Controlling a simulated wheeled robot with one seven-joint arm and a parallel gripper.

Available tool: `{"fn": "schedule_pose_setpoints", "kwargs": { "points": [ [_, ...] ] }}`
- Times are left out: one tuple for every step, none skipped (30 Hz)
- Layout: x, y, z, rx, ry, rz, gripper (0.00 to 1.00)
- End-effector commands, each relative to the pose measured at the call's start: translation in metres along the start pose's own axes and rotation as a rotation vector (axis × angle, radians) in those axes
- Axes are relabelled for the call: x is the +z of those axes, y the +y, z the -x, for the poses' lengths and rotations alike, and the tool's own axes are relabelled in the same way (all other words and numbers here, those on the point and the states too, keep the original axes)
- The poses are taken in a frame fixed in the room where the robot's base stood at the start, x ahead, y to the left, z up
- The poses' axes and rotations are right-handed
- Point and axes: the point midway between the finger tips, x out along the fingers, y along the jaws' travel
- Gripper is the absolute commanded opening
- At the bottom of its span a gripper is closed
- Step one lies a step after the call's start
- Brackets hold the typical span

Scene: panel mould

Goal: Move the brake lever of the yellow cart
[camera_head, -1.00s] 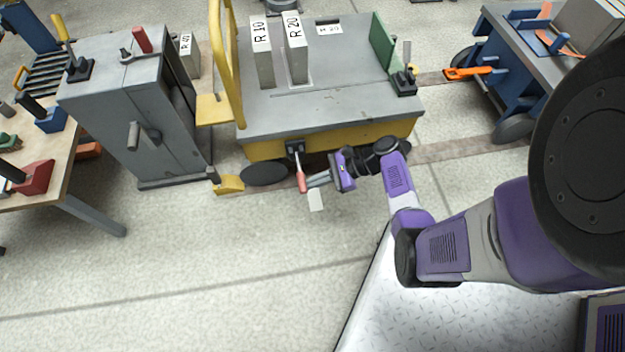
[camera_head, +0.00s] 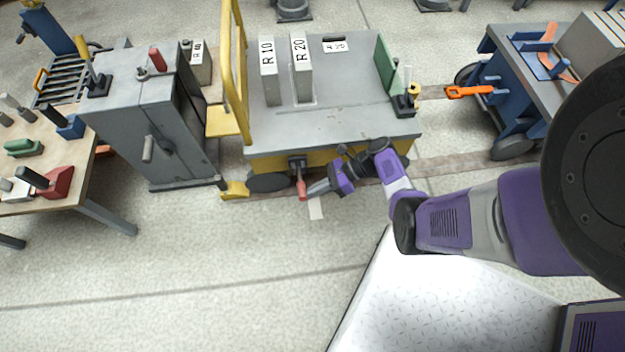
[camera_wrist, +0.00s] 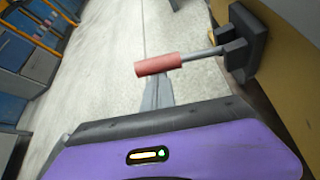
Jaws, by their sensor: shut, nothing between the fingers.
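The yellow cart (camera_head: 345,162) has a grey deck and stands at the upper middle of the head view. Its brake lever (camera_head: 301,188) has a red grip and hangs from a dark bracket on the cart's near side, pointing down. In the wrist view the lever's red grip (camera_wrist: 158,65) crosses just beyond my fingers, with its grey rod and dark bracket to the right. My gripper (camera_head: 313,189) is shut and empty, just right of the red grip. In the wrist view the fingers (camera_wrist: 158,92) end close to the grip; I cannot tell whether they touch it.
A grey cabinet (camera_head: 150,120) stands left of the cart, with a yellow wheel chock (camera_head: 235,190) between them on the floor. A blue cart (camera_head: 510,90) with an orange bar stands to the right. Blocks marked R 10 (camera_head: 268,72) and R 20 (camera_head: 301,68) stand on the deck. The floor in front is open.

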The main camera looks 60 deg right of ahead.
Motion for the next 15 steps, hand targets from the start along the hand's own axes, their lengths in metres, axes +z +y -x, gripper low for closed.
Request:
{"fn": "schedule_pose_setpoints", "kwargs": {
  "points": [
    [0.009, 0.0, 0.004, 0.02, -0.002, -0.027, 0.0],
    [0.01, 0.001, 0.005, 0.031, -0.002, -0.047, 0.0],
    [0.012, 0.0, 0.006, 0.042, -0.002, -0.069, 0.0],
    [0.013, 0.0, 0.007, 0.051, -0.002, -0.084, 0.0],
    [0.014, 0.001, 0.008, 0.061, -0.002, -0.101, 0.0],
    [0.016, 0.001, 0.009, 0.062, -0.002, -0.103, 0.0],
    [0.017, 0.001, 0.009, 0.061, -0.002, -0.101, 0.0],
    [0.018, 0.001, 0.01, 0.06, -0.002, -0.101, 0.0],
    [0.019, 0.001, 0.011, 0.06, -0.001, -0.1, 0.0],
    [0.019, 0.001, 0.011, 0.06, -0.001, -0.1, 0.0],
    [0.02, 0.001, 0.011, 0.06, -0.001, -0.1, 0.0],
    [0.021, 0.001, 0.012, 0.059, -0.001, -0.1, 0.0],
    [0.021, 0.001, 0.012, 0.059, -0.001, -0.1, 0.0],
    [0.021, 0.0, 0.013, 0.059, -0.001, -0.099, 0.0],
    [0.021, 0.0, 0.013, 0.059, -0.001, -0.099, 0.0]
  ]
}}
